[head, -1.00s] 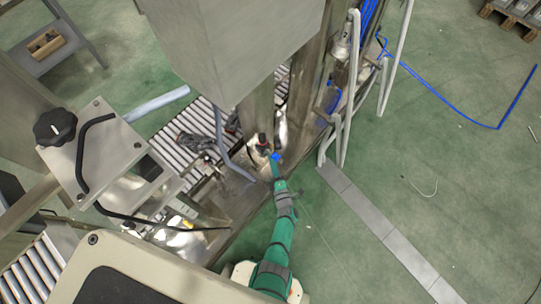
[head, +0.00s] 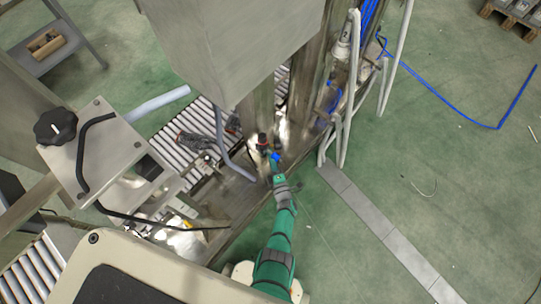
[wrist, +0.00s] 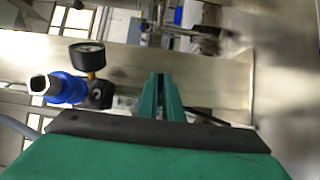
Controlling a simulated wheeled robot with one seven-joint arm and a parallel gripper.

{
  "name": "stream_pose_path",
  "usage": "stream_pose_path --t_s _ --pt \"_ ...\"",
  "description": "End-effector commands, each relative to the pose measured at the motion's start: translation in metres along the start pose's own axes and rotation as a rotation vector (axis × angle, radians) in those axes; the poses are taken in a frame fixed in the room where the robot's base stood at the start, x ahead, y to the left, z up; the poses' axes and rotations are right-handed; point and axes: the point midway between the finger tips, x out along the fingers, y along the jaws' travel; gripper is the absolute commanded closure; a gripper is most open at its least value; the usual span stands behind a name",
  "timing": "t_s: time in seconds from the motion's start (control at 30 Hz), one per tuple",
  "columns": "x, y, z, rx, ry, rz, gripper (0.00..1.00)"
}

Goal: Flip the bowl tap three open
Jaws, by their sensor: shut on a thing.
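My green gripper (head: 276,168) reaches in at the steel machine's foot in the head view, beside a small blue part (head: 275,156) and a red-and-black fitting (head: 263,141). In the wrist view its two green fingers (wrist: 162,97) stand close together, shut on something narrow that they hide. I cannot make out a tap handle or tell bowl tap three apart from other fittings. A blue-knobbed fitting (wrist: 62,89) with a round black gauge (wrist: 87,55) is left of the fingers in the wrist view, apart from them.
A steel column (head: 257,110) and a large steel housing (head: 235,45) stand close beyond my gripper. A roller conveyor (head: 180,138) runs to its left. White bent pipes (head: 352,90) rise to the right. The green floor (head: 440,150) further right is mostly clear.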

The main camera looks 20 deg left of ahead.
Motion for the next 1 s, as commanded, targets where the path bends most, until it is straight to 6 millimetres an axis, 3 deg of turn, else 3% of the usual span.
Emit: stream_pose_path --t_s 0.4,0.77,0.8,0.83,1.0 --pt "0.0076 0.0004 0.0032 -0.003 0.19 -0.003 1.0" --pt "0.0071 0.0004 0.0025 -0.002 0.203 -0.003 1.0" --pt "0.007 0.0004 0.0024 -0.002 0.203 -0.003 0.89" --pt "0.007 0.0004 0.0024 -0.002 0.203 -0.003 0.86" --pt "0.0068 0.0003 0.002 -0.001 0.203 -0.003 0.86"
